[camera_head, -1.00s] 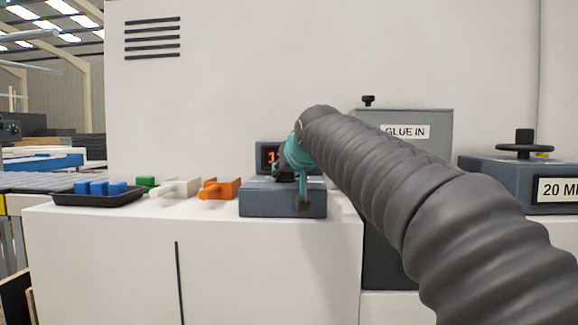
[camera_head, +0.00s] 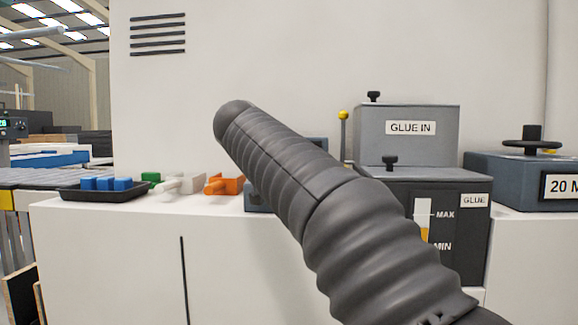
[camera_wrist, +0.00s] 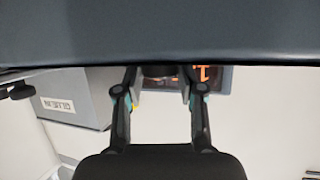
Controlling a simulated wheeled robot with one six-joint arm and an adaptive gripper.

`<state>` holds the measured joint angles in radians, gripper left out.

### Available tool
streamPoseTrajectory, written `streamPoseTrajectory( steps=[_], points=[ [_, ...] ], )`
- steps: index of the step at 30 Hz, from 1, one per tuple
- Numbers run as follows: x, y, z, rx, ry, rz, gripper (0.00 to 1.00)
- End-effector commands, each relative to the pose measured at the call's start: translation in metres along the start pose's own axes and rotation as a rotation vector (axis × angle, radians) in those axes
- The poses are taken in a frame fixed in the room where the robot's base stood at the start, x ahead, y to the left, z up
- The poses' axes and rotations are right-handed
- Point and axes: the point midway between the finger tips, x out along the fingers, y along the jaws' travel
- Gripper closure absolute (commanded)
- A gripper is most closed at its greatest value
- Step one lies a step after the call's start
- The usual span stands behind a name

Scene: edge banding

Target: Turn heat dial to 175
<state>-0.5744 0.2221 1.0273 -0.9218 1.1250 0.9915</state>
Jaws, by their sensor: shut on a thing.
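The heat unit (camera_head: 257,201) is a blue-grey box on the white counter, mostly hidden behind my arm in the head view. Its display (camera_wrist: 208,76) shows partly in the wrist view, upside down, with orange digits cut up by my finger; I cannot read them. The heat dial (camera_wrist: 158,71) is a dark knob at the box, seen between my fingertips. My gripper (camera_wrist: 159,76) is shut on the dial, one finger on each side. In the head view my gripper and the dial are hidden.
A black tray (camera_head: 75,194) with blue blocks, and green, white and orange clamp-like pieces (camera_head: 222,186), stand left of the heat unit. A GLUE IN box (camera_head: 435,145), a glue tank (camera_head: 465,235) and a yellow-tipped rod (camera_head: 343,115) stand to the right.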

Motion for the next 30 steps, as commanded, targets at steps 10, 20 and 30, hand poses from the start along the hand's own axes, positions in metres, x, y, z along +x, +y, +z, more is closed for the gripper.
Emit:
streamPoseTrajectory(
  steps=[10, 20, 30],
  points=[
    [0.0002, -0.0026, 0.0002, 0.027, 0.002, 0.063, 0.96],
    [0.0002, -0.0024, 0.0006, 0.028, 0.001, 0.065, 0.96],
    [0.0003, -0.0019, 0.0005, 0.027, 0.001, 0.066, 0.36]
  ],
)
